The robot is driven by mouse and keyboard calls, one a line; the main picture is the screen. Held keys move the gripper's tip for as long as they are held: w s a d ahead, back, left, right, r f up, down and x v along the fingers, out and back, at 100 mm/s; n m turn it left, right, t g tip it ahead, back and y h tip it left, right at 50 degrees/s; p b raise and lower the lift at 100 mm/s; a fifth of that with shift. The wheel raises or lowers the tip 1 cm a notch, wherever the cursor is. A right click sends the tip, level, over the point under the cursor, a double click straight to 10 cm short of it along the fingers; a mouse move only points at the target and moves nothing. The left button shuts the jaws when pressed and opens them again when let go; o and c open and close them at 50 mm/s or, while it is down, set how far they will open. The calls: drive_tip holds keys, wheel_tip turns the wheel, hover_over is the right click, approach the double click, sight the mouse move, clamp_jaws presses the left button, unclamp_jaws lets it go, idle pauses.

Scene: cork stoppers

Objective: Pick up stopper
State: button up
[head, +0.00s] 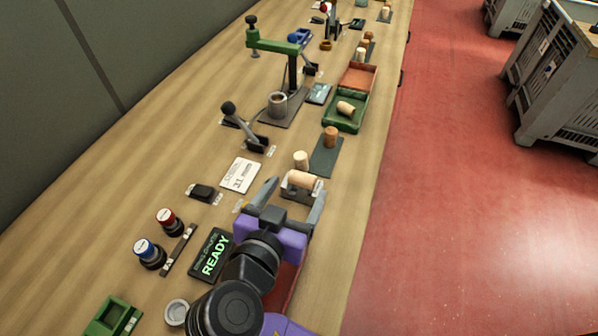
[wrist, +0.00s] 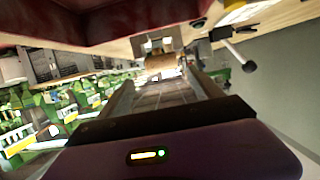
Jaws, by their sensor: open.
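My gripper (head: 298,188) reaches along the bench with its two fingers apart. A pale cork stopper (head: 302,180) lies on its side on a small grey holder (head: 290,193), in line with the gap between the fingertips. It also shows in the wrist view (wrist: 161,62), at the far end of the gap. I cannot tell whether a finger touches it. Another pale stopper (head: 301,160) stands upright just beyond. A browner stopper (head: 330,137) stands on a dark green mat (head: 325,158). One more stopper (head: 345,107) lies tilted in a green tray (head: 357,121).
A white card (head: 240,175) and a black lever (head: 243,126) are left of the fingers. A green press (head: 290,68) stands farther back. A READY display (head: 212,255) and red (head: 170,222) and blue (head: 149,253) knobs are nearer. The bench's right edge is close.

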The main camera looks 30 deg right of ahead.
sight(301, 177)
drive_tip(key=shift+w+a+p+x, duration=0.1)
drive_tip(key=shift+p+x, duration=0.15)
drive_tip(key=shift+x, duration=1.35)
drive_tip(key=shift+w+a+p+x, duration=0.1)
drive_tip(key=shift+p+x, duration=0.15)
drive_tip(key=shift+x, duration=1.35)
drive_tip(key=c, duration=1.5)
